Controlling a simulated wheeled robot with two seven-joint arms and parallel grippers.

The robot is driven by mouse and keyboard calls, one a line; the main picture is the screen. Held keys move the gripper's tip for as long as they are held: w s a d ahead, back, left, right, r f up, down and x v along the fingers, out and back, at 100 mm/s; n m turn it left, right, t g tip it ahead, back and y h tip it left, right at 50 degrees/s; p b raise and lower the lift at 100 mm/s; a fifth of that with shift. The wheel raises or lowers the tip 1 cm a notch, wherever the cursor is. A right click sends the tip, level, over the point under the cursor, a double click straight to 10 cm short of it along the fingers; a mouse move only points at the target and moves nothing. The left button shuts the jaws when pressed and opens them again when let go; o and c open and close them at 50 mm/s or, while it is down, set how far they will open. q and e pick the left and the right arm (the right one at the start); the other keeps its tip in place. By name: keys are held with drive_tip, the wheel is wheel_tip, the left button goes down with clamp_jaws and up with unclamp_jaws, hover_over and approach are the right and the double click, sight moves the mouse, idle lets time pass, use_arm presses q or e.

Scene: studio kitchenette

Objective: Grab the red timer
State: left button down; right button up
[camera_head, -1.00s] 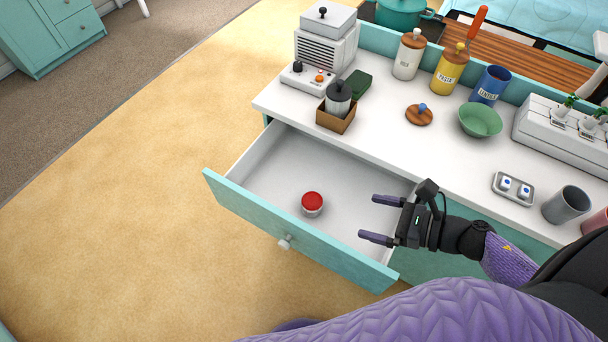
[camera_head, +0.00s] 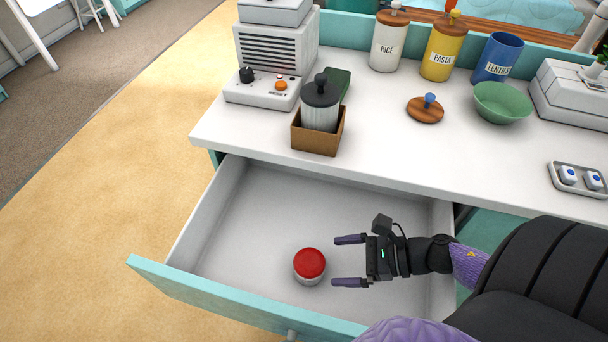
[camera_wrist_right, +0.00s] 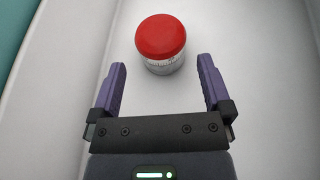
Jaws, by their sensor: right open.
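The red timer (camera_head: 309,264) has a red top and a pale base with markings. It sits upright on the floor of the open drawer (camera_head: 240,215). My right gripper (camera_head: 348,261) is open and empty in the drawer area, just right of the timer in the head view, with its fingers pointing at it. In the right wrist view the timer (camera_wrist_right: 161,42) is just beyond the fingertips of the right gripper (camera_wrist_right: 161,72), roughly centred between them and apart from both. My left gripper is not in view.
The white counter (camera_head: 390,140) lies behind the drawer. It holds a brown box (camera_head: 318,138) with a dark-lidded jar, a wooden lid (camera_head: 425,110), a green bowl (camera_head: 502,103) and canisters. The drawer's teal front (camera_head: 215,295) and side walls enclose the timer. The drawer is otherwise empty.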

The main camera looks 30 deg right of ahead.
sight(321, 262)
drive_tip(key=b+x, duration=0.1)
drive_tip(key=x, duration=0.6)
drive_tip(key=shift+w+a+f, duration=0.15)
drive_tip(key=shift+f, duration=0.1)
drive_tip(key=c, duration=1.1)
